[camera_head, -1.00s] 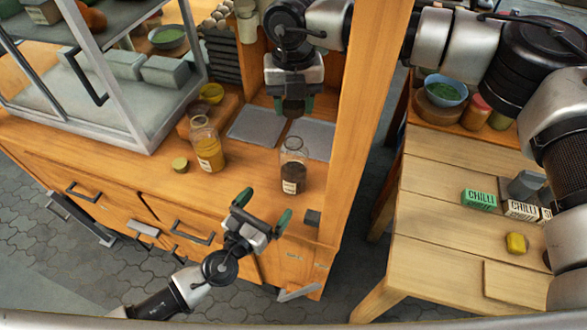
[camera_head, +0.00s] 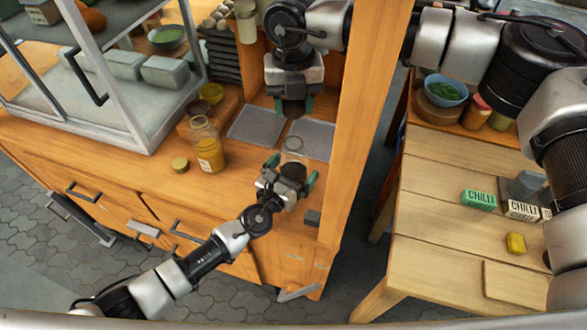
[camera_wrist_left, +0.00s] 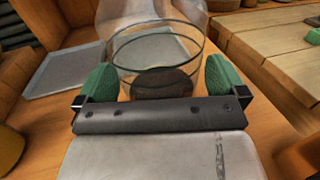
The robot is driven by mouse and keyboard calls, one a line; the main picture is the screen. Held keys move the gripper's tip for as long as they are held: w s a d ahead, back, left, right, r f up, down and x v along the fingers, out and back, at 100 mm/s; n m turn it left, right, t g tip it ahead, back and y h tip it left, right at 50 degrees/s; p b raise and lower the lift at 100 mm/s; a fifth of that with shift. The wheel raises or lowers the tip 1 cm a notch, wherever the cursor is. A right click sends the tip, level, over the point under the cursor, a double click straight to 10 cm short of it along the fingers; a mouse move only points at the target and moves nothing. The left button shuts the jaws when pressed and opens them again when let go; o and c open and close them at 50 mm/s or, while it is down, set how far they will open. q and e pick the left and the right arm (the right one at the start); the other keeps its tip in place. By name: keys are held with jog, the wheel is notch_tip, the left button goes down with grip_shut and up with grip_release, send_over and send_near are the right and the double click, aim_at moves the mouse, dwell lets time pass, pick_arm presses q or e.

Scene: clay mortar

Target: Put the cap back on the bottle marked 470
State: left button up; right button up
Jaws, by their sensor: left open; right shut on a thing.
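A clear glass bottle with dark contents (camera_head: 293,147) stands uncapped on the wooden counter. My left gripper (camera_head: 291,170) is at this bottle with its jaws open. In the left wrist view the bottle (camera_wrist_left: 155,48) is between the two green fingers, and I cannot tell whether they touch it. Its label is hidden now. A second bottle with yellow contents (camera_head: 208,150) stands open to the left; its label is too small to read. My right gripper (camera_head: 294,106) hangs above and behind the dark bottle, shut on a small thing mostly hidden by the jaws.
A round yellowish lid (camera_head: 180,165) lies left of the yellow bottle. Grey trays (camera_head: 256,127) lie behind the bottles. A wooden post (camera_head: 358,130) rises to the right, and a glass case (camera_head: 100,120) stands left.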

aim_at(293, 133)
pick_arm(q)
jog(key=shift+c, duration=0.2)
jog(key=c, duration=1.3)
pick_arm(e)
jog(key=shift+s+f, duration=0.1)
jog(key=shift+f, duration=2.4)
jog(key=shift+f, duration=0.1)
jog(key=shift+f, duration=0.8)
jog(key=shift+f, duration=0.55)
